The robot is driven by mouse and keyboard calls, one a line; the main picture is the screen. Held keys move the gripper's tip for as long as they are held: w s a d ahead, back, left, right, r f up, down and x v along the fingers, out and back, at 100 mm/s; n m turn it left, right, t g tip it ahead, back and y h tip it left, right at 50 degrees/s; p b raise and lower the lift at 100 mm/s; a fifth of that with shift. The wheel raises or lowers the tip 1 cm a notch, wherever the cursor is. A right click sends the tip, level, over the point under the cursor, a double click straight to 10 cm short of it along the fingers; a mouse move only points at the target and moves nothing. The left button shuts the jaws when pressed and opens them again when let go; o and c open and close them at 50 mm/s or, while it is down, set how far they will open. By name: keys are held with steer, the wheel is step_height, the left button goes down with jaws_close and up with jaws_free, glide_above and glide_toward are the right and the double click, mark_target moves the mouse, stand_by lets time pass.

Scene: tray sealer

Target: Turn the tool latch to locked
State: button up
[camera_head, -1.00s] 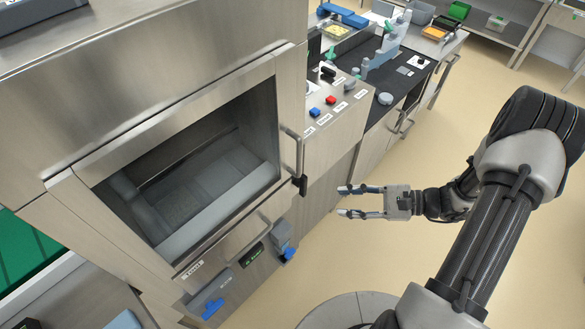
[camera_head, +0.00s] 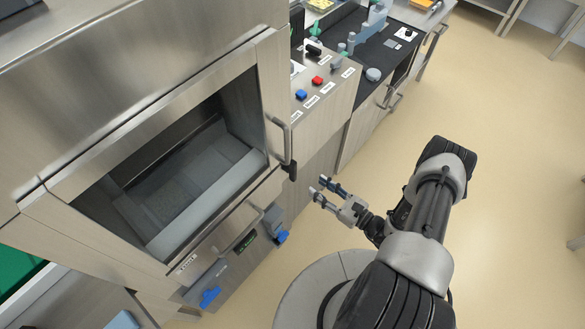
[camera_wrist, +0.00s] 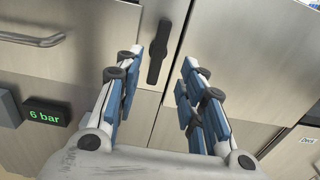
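A black elongated latch (camera_head: 291,171) sits on the front of the steel machine, by the lower right corner of the window frame. In the wrist view the black latch (camera_wrist: 159,52) stands nearly upright beside a panel seam. It shows ahead, in the gap between my fingers. My gripper (camera_head: 322,185) is open and empty, a short way to the right of the latch in the head view. In the wrist view my gripper (camera_wrist: 158,75) has both fingers spread apart, with nothing between the pads. I cannot read any lock marking by the latch.
A bar handle (camera_head: 284,141) stands out just above the latch. Below are a green display (camera_wrist: 47,113) reading 6 bar, a blue knob (camera_head: 281,237) and a blue lever (camera_head: 209,297). A button console (camera_head: 318,92) adjoins on the right.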

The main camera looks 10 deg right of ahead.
mark_target(296, 171)
steer(key=b+x, duration=0.1)
steer(key=x, duration=1.1)
steer(key=c, duration=0.8)
